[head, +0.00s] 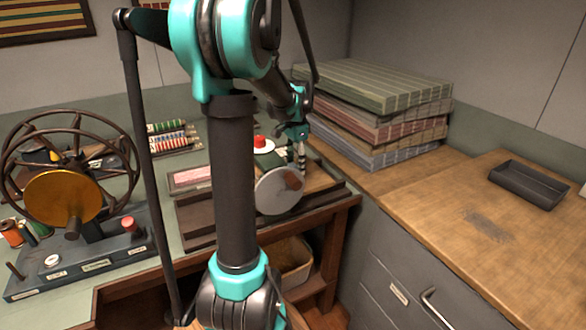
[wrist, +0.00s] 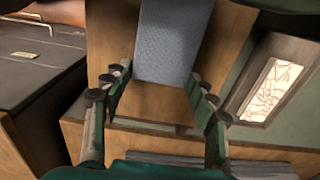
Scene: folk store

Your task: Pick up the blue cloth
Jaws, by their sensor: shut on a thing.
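The blue cloth (wrist: 173,42) shows in the wrist view as a flat, blue-grey strip, upper middle, over a wooden surface (wrist: 110,40). My gripper (wrist: 162,90) has one finger on either side of the cloth's lower end and is shut on it. In the head view my gripper (head: 301,155) points down over the low dark stand at the bench's right side, in front of the fabric stack. I cannot make out the blue cloth in the head view; my arm and a round grey disc (head: 279,191) cover part of that spot.
Folded striped fabrics (head: 375,110) are stacked at the back right. A dark tray (head: 528,184) lies on the mostly clear wooden counter (head: 440,215). A spoked wheel machine (head: 70,180) stands at left. Thread spools (head: 172,137) and a pink-patterned frame (head: 190,177) lie behind my arm.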

